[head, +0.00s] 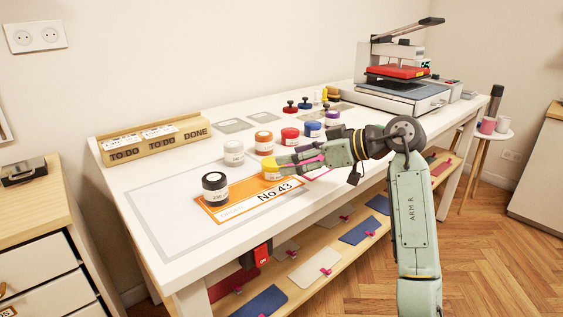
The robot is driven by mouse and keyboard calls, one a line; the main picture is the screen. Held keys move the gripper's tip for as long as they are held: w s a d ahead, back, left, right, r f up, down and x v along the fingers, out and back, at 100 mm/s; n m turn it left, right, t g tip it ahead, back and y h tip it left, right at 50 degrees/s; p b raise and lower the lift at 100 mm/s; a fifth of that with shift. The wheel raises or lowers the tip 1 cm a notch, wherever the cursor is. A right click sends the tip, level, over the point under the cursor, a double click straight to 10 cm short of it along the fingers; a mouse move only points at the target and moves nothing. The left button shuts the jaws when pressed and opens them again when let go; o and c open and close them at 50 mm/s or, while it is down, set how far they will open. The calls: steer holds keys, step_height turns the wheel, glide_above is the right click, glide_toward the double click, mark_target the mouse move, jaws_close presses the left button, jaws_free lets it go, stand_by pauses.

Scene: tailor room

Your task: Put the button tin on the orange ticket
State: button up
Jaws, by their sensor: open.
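The orange ticket (241,193), marked No 43, lies flat on the white table. A dark-lidded tin (215,187) stands upright at the ticket's left end. A yellow tin (270,169) stands at the ticket's far right edge; I cannot tell whether its base is on the ticket. My gripper (288,166) is open, reaching in from the right, low over the table with its fingers close beside the yellow tin. I cannot tell whether they touch it. The tin labels are too small to read, so I cannot tell which is the button tin.
White (234,153), orange (264,142), red (289,137) and blue (312,130) tins stand behind my gripper. A wooden TO DO/DONE rack (153,138) stands at the back left. A heat press (402,80) fills the far end. The table's front left is clear.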

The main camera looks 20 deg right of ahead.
steer(key=v, duration=0.7)
steer(key=shift+r+b, duration=0.1)
steer(key=shift+b, duration=0.25)
